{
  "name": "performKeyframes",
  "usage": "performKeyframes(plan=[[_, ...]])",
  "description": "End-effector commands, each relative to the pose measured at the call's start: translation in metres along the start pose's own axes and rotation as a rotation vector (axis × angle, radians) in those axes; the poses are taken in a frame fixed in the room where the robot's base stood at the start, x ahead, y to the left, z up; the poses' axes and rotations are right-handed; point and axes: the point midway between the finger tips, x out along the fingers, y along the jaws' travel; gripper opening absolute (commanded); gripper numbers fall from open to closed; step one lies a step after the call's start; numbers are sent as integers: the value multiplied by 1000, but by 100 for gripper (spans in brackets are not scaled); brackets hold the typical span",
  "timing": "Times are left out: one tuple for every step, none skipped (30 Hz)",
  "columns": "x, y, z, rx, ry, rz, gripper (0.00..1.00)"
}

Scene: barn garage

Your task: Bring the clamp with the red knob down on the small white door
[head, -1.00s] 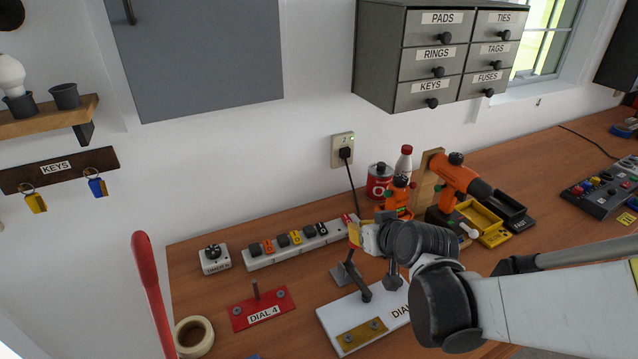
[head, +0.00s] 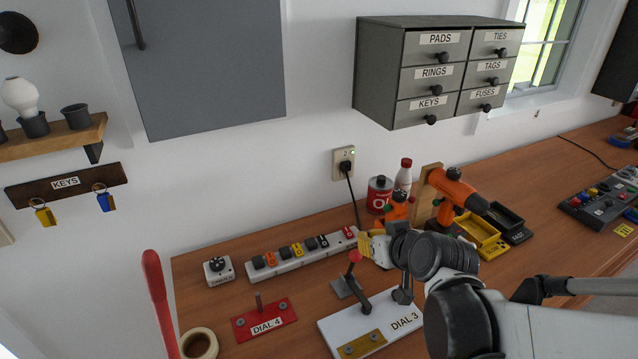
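The clamp stands on a white panel (head: 335,330) labelled DIAL 3. Its red knob (head: 355,257) tops a dark lever (head: 360,283) that stands up, tilted slightly left. A grey metal piece (head: 343,289) sits behind the lever. The white panel has a brass plate with screws (head: 363,345) at its front; I cannot tell for certain whether this panel is the small white door. My gripper (head: 367,246), with yellow at its tip, is just right of and above the red knob, apart from it in the picture. Its fingers are too small and covered to read.
A red DIAL 4 plate (head: 265,320) with a short post is to the left, near a tape roll (head: 198,343). A power strip (head: 300,252) runs behind. An orange drill (head: 455,190) and yellow tray (head: 480,235) stand beyond my arm. A red handle (head: 157,290) rises at left.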

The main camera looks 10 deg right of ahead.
Motion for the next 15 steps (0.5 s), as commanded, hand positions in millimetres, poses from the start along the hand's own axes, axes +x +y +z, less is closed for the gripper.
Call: performKeyframes(plan=[[-11, 1, 0, 2, 0, 2, 0], [-15, 1, 1, 2, 0, 2, 0], [-21, 1, 3, 2, 0, 1, 0], [-24, 1, 4, 2, 0, 1, 0], [-27, 2, 5, 2, 0, 1, 0], [-30, 2, 6, 2, 0, 1, 0], [-32, 2, 6, 1, 0, 1, 0], [-33, 2, 7, 1, 1, 1, 0], [-34, 2, 7, 1, 1, 0, 0], [-34, 2, 8, 1, 1, 0, 0], [-35, 2, 8, 1, 1, 0, 0], [-35, 1, 8, 1, 1, 0, 0], [-35, 1, 8, 1, 1, -1, 0], [-35, 1, 8, 1, 1, -1, 0], [-35, 1, 8, 1, 1, -1, 0]])
